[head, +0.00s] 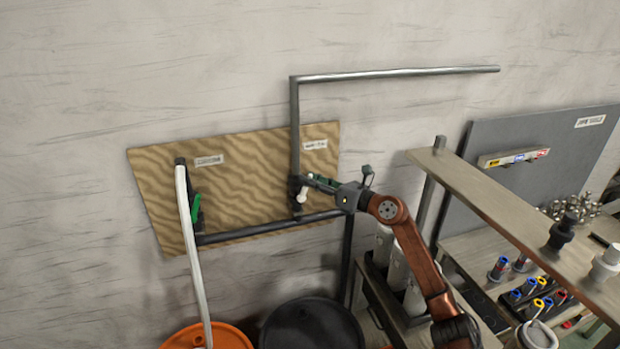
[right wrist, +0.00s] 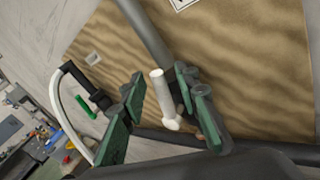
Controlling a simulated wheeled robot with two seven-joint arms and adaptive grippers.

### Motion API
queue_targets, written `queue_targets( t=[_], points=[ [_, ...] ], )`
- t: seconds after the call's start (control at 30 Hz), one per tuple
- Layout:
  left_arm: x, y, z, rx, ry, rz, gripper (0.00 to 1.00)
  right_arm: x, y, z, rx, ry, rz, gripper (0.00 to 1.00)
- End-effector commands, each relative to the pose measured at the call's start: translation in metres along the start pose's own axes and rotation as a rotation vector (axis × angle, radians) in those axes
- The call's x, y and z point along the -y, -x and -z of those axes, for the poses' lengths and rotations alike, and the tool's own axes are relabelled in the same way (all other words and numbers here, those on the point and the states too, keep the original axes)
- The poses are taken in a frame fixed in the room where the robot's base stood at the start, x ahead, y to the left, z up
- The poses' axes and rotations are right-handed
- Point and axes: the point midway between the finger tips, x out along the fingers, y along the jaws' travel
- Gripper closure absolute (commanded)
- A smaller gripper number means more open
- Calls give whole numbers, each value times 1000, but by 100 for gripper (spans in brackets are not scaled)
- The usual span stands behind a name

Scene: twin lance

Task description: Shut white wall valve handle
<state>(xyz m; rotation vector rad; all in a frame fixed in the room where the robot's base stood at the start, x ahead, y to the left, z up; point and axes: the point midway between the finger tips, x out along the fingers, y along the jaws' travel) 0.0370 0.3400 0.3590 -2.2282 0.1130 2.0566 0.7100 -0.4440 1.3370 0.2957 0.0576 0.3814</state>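The white valve handle (head: 302,194) sits on the dark vertical pipe in front of the brown wavy wall panel. My right gripper (head: 320,183) is at the valve, reaching in from the right. In the right wrist view, the white handle (right wrist: 161,92) shows between the two green fingers, closer to the right-hand finger. The fingers are apart, with a gap on the left side of the handle. Whether the right-hand finger touches it I cannot tell. My left gripper is in neither view.
A green valve handle (head: 196,204) sits to the left, beside a white hose (head: 190,240). An orange barrel (head: 240,337) and a black barrel (head: 312,325) stand below. A wooden shelf (head: 500,213) is at right.

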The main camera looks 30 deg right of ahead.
Motion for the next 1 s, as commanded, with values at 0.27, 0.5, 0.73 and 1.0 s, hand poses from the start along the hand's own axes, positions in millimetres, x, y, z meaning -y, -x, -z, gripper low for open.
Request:
queue_targets(
  t=[0.27,0.5,0.73,1.0],
  points=[
    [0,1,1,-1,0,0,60,0,-8,1,-1,1,0,71],
    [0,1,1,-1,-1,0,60,0,-7,1,-1,0,0,81],
    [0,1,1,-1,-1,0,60,0,-7,1,0,0,0,96],
    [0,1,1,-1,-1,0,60,0,-7,1,0,0,0,100]
  ],
)
